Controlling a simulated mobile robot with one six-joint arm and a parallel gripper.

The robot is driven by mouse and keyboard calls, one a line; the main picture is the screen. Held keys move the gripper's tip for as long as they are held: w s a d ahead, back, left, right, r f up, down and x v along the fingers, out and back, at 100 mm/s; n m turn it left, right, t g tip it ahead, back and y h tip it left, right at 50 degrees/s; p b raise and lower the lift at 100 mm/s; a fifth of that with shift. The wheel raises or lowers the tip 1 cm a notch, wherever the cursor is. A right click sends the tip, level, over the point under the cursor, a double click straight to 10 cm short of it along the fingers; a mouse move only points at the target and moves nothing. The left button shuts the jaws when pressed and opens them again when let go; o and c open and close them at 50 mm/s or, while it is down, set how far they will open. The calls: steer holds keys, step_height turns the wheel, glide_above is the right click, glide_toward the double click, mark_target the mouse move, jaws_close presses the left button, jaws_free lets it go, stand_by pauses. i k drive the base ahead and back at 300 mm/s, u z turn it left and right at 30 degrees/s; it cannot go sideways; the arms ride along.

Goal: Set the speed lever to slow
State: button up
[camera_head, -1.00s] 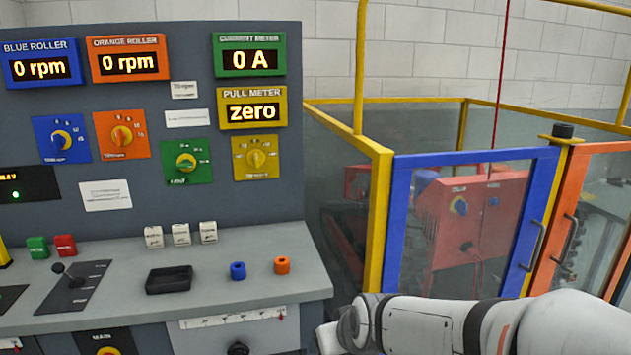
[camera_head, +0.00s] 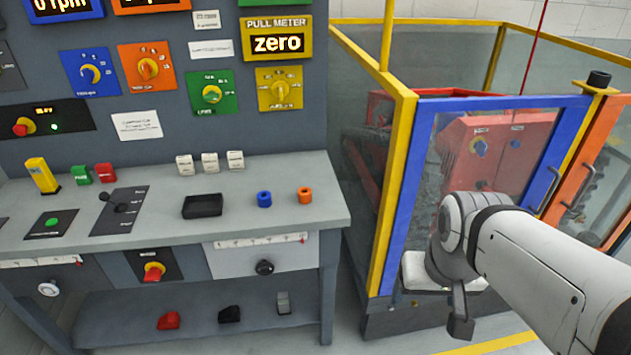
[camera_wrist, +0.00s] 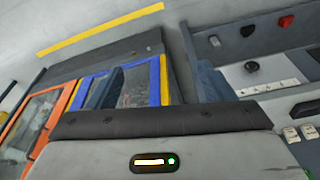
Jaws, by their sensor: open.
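The lever (camera_head: 120,207) is a short stick with a black ball knob on a dark plate, on the bench top at left in the head view. It leans toward the upper left of its plate. The small labels along the plate are too blurred to read, so I cannot tell which setting it is at. My gripper (camera_wrist: 155,88) shows in the wrist view as two blue-grey fingers set wide apart, with nothing between them. In the head view my arm comes in from the right, and its end is well right of the bench, far from the lever.
The bench (camera_head: 170,227) also holds a black tray (camera_head: 202,206), a blue ring (camera_head: 264,199), an orange ring (camera_head: 305,195) and a yellow block (camera_head: 42,175). A fenced cell with a blue-framed door (camera_head: 400,200) stands at right, behind my arm. Space above the bench is clear.

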mark_target(104, 196)
steer(key=u, duration=2.3)
steer(key=i, duration=2.05)
steer(key=z, duration=0.75)
